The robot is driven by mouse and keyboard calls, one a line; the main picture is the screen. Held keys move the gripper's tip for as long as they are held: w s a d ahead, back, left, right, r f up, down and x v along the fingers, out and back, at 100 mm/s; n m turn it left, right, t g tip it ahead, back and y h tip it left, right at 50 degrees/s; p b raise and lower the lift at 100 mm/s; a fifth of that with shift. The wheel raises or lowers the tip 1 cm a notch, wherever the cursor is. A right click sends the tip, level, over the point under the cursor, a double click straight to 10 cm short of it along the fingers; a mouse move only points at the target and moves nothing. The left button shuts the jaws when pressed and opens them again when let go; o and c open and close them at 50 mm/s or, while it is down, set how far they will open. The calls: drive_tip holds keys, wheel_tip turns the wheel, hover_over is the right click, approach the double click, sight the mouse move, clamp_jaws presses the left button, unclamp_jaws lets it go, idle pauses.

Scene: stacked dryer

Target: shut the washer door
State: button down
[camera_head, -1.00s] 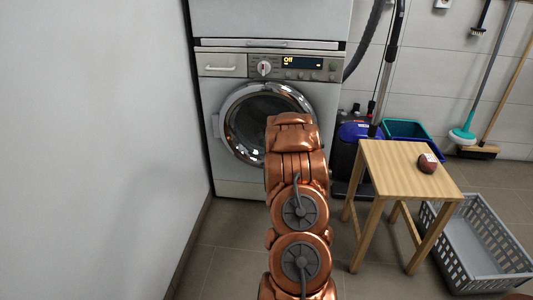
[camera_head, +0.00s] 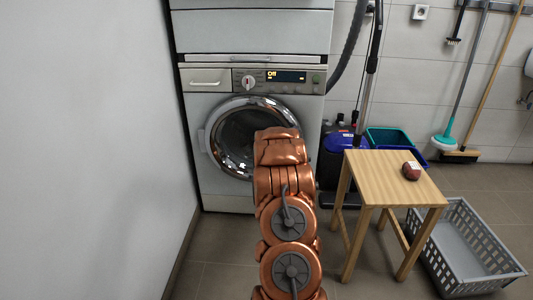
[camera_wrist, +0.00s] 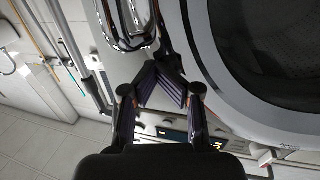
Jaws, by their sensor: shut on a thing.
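The washer (camera_head: 218,190) stands against the back wall with its lit panel on top. Its round door (camera_head: 213,148) has a chrome rim and dark glass; my arm hides its right side in the head view. How far the door stands from the washer front is hard to tell. My gripper (camera_wrist: 160,82) is hidden behind my arm in the head view. In the wrist view its fingers are closed together by the chrome edge of the door (camera_wrist: 128,28), and the exact contact is hard to see. The door's broad grey ring fills the right side there.
A wooden stool (camera_head: 370,172) with a dark red object (camera_head: 411,171) stands right of my arm. A grey basket (camera_head: 470,265) lies beside it. A blue vacuum cleaner (camera_head: 345,143) stands beside the washer. A plain wall (camera_head: 90,150) bounds the left, with bare floor between it and my arm.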

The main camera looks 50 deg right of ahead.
drive_tip(key=s+d+p+v, duration=0.1)
drive_tip(key=s+p+v, duration=0.1)
drive_tip(key=v, duration=1.1)
drive_tip(key=shift+s+p, duration=0.3)
drive_tip(key=shift+s, duration=0.25)
